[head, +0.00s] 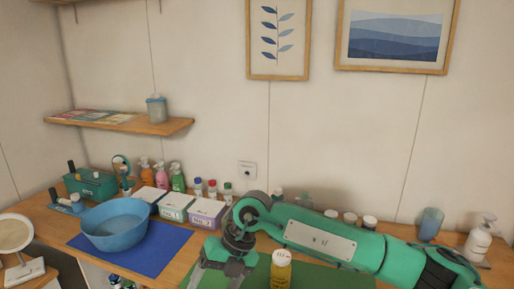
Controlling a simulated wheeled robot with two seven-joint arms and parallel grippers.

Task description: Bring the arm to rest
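My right arm, green with a white panel, reaches in from the right across the table. Its gripper (221,277) points down at the bottom edge of the head view, with its fingers spread apart and nothing visible between them. The fingertips are cut off by the frame. A yellow bottle with a white cap (281,271) stands just right of the gripper, over the green mat (325,278), and looks apart from the fingers. My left gripper is not in view.
A blue basin (115,226) sits on a blue mat (163,248) at left. Lidded boxes (207,211), pump bottles (161,177) and small bottles line the back. A white pump bottle (478,241) and a blue cup (430,224) stand at far right. A round mirror (15,234) is at far left.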

